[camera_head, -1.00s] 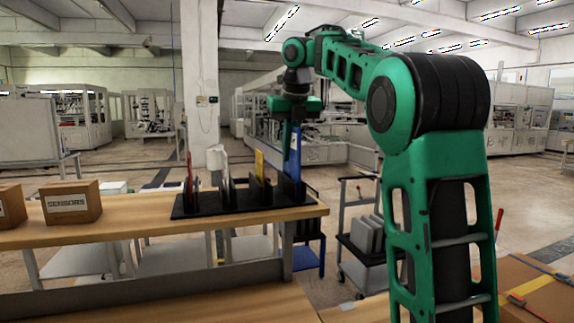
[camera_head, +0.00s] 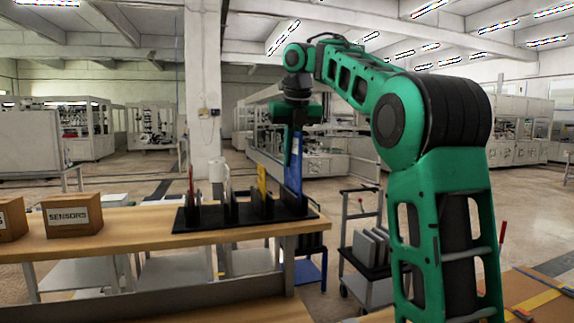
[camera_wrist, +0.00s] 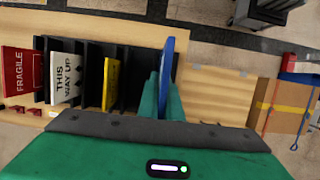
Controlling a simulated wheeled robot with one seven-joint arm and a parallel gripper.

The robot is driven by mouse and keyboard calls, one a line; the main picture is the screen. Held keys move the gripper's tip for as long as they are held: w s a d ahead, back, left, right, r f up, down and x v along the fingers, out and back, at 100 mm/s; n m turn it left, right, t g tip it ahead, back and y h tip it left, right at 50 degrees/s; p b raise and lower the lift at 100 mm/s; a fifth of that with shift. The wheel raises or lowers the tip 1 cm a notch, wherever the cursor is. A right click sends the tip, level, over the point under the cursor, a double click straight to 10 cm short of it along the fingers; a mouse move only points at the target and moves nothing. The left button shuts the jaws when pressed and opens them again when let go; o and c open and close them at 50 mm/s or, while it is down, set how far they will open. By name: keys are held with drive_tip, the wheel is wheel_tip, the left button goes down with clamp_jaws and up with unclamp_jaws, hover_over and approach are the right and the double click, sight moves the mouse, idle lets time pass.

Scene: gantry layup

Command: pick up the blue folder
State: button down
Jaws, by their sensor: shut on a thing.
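The blue folder (camera_head: 294,168) stands upright at the right end of the black rack (camera_head: 195,218) on the wooden table. It also shows edge-on in the wrist view (camera_wrist: 166,75). My gripper (camera_head: 293,140) reaches down from above and is shut on the upper part of the blue folder. In the wrist view the green fingers (camera_wrist: 160,97) lie on either side of it. Whether the folder's lower edge has left its slot cannot be told.
In the rack stand a yellow folder (camera_wrist: 108,82), a white "THIS WAY UP" one (camera_wrist: 66,80) and a red "FRAGILE" one (camera_wrist: 19,75). A "SENSORS" box (camera_head: 72,216) sits left on the table (camera_head: 140,238). A cart (camera_head: 362,250) stands to the right.

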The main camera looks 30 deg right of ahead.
wheel_tip(320, 180, up, 7)
drive_tip(key=shift+w+r, duration=0.1)
drive_tip(key=shift+r, duration=0.6)
idle(0.8)
